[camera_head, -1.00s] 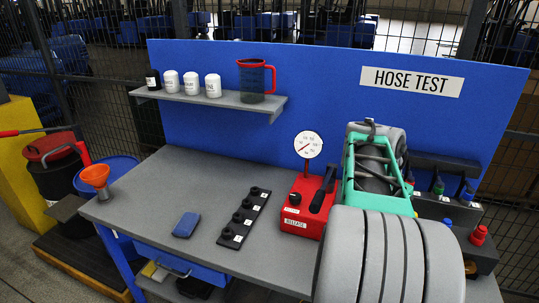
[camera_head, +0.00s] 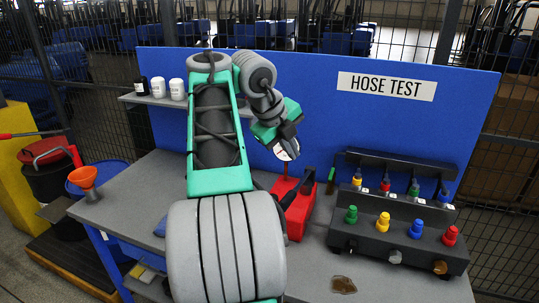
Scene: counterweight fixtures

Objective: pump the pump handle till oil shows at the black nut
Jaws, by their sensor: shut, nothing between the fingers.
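The red pump (camera_head: 298,217) stands on the bench behind my arm, which hides its left part. Its black pump handle (camera_head: 305,184) rises at the right side of the body. My gripper (camera_head: 290,146) is shut and empty, pointing down in front of the white gauge (camera_head: 287,152) and covering part of its dial. It is above the handle; I cannot tell whether they touch. A dark fitting, perhaps the black nut (camera_head: 351,245), sits low at the left of the black block's front. A brown oil-like puddle (camera_head: 343,285) lies on the bench before it.
The black block (camera_head: 380,236) carries green, yellow, blue and red caps, with a rack of coloured fittings (camera_head: 395,177) behind. A blue panel (camera_head: 400,120) backs the bench. An orange funnel (camera_head: 83,177) is at the left.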

